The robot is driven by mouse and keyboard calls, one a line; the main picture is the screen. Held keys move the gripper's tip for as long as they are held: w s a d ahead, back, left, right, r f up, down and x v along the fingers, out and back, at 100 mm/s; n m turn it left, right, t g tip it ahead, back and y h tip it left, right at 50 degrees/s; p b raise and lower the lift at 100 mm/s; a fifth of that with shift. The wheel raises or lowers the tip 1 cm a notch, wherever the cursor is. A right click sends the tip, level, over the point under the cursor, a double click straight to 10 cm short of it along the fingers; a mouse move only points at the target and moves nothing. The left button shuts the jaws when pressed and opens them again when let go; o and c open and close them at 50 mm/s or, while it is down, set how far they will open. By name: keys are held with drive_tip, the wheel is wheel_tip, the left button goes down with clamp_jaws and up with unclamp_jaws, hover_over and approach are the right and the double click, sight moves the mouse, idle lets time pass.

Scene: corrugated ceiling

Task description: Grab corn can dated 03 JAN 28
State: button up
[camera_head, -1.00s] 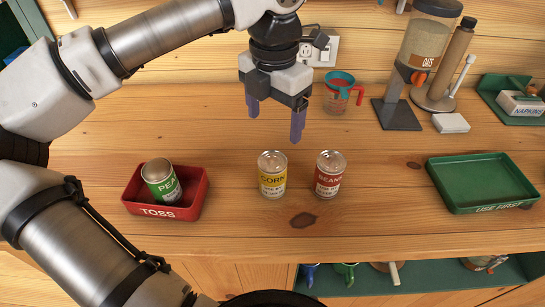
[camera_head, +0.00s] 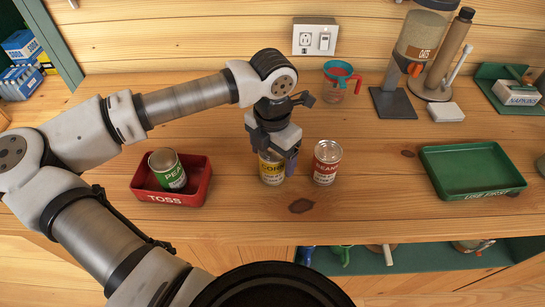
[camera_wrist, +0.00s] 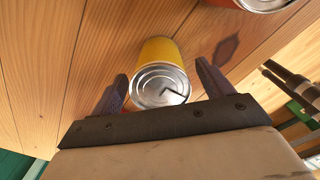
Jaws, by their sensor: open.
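The yellow corn can (camera_head: 271,174) stands upright on the wooden counter, its top hidden by my gripper in the head view. My gripper (camera_head: 275,160) is open and points down over it, with a purple finger at its right side. In the wrist view the corn can (camera_wrist: 160,72) shows its silver lid between the two fingers of my gripper (camera_wrist: 160,85), with gaps on both sides. The date on the can is too small to read.
A red bean can (camera_head: 326,163) stands close to the right. A red TOSS tray (camera_head: 180,199) at left holds a green pea can (camera_head: 167,169). An empty green USE FIRST tray (camera_head: 472,170) is at right. A measuring cup (camera_head: 339,80) and cereal dispenser (camera_head: 405,75) stand behind.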

drive_tip(key=shift+f, duration=0.25)
drive_tip(key=c, duration=1.3)
drive_tip(key=shift+o, duration=0.2)
drive_tip(key=shift+r, duration=0.15)
